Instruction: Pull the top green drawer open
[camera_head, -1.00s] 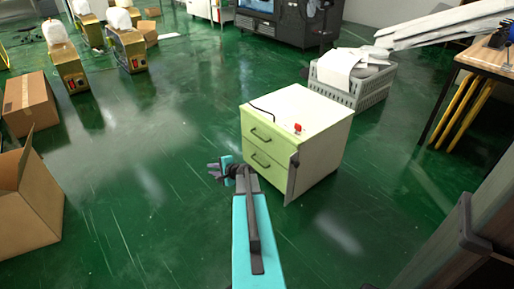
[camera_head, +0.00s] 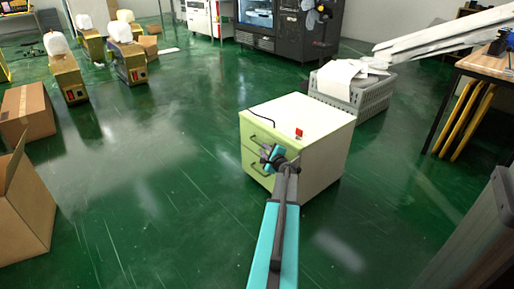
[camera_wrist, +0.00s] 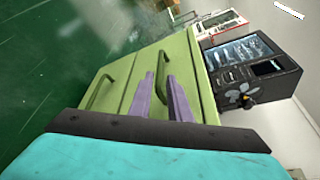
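A small cabinet with a white top (camera_head: 315,117) and green drawer fronts stands on the floor in the head view. Its top green drawer (camera_head: 250,126) looks closed, and my gripper (camera_head: 271,152) covers part of that drawer and its handle. The lower drawer's handle (camera_head: 258,170) is partly visible. In the wrist view the green front (camera_wrist: 190,65) appears turned sideways, with the lower handle (camera_wrist: 98,90) at left. My gripper's two purple fingers (camera_wrist: 161,76) are apart in front of the top drawer. I cannot tell whether they touch its handle.
A red item (camera_head: 299,133) and a dark cable (camera_head: 262,114) are on the cabinet top. A grey crate (camera_head: 360,95) stands behind it. Cardboard boxes (camera_head: 25,112) are at left and a wooden table (camera_head: 490,62) at right. The floor left of the cabinet is clear.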

